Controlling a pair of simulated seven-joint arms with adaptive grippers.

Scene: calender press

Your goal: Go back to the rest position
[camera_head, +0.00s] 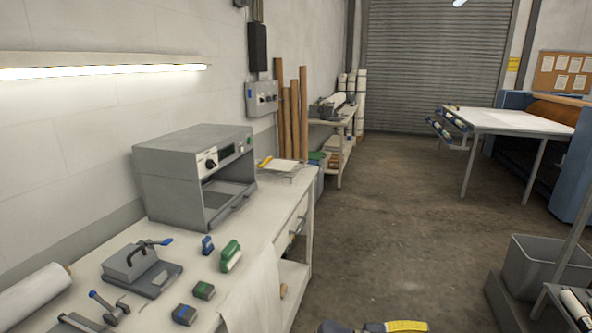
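Neither my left gripper nor my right gripper can be made out in the head view. A black and yellow object (400,326) is cut off by the bottom edge, and I cannot tell what it is. The long white workbench (262,222) runs along the left wall. A grey box-shaped machine (165,180) with a dial and an open front stands on it.
On the bench lie a grey lever device (140,270), a green-handled block (231,256), several small blocks and a white roll (30,297). A grey bin (540,268) stands at right. A white table (515,122) stands behind. The middle floor (385,220) is clear.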

